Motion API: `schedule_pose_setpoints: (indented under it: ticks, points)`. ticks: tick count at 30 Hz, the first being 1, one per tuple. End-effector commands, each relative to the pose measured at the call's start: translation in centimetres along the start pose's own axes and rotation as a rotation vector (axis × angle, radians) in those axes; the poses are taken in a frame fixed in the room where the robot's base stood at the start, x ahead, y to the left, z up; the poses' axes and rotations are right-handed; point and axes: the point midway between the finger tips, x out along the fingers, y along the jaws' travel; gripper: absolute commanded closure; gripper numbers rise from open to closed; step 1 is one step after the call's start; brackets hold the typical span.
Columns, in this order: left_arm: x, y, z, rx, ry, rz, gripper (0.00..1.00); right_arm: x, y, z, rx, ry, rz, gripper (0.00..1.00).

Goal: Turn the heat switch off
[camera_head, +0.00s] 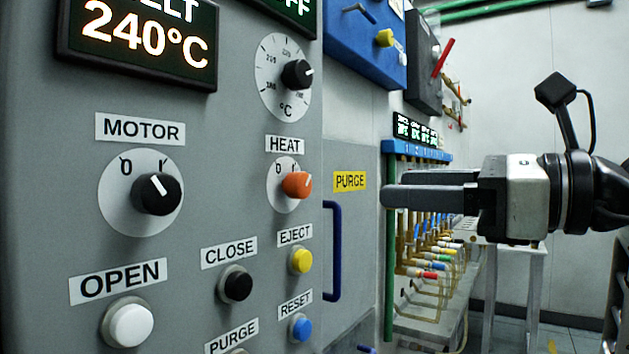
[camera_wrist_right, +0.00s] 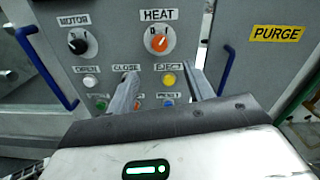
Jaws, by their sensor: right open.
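The heat switch is an orange knob (camera_head: 297,184) on a white round dial under the HEAT label (camera_head: 285,145). Its white mark points up and to the right, towards the I side. The knob also shows in the right wrist view (camera_wrist_right: 159,43), beyond the fingertips. My right gripper (camera_head: 388,196) comes in from the right in the head view, with its fingers pointing at the panel. It also shows in the right wrist view (camera_wrist_right: 160,72), with its two fingers apart and nothing between them. It is apart from the knob. My left gripper is not in view.
A black MOTOR knob (camera_head: 157,194) sits left of the heat switch, and a black temperature knob (camera_head: 297,74) above it. Yellow EJECT (camera_head: 301,261), black CLOSE (camera_head: 235,284) and blue RESET (camera_head: 300,327) buttons lie below. A blue handle (camera_head: 334,250) stands out right of the panel.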

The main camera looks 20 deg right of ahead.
Motion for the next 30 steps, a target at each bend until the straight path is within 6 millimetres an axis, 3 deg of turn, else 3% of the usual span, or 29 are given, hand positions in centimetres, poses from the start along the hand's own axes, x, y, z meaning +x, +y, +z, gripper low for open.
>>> schedule_pose_setpoints:
  ticks: [9, 15, 21, 30]
  points:
    - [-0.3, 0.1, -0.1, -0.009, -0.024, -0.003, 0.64, 7.2, 0.2, 0.2, 0.004, -0.001, 0.008, 0.48]
    - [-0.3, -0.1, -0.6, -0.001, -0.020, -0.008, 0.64, 10.6, 0.1, 0.1, 0.005, 0.000, 0.006, 0.48]
    - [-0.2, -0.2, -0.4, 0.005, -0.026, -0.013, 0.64, 12.1, 0.1, 0.0, 0.003, -0.001, 0.005, 0.48]
    - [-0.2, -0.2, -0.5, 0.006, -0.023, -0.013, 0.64, 12.3, 0.1, 0.0, 0.001, 0.000, 0.003, 0.48]
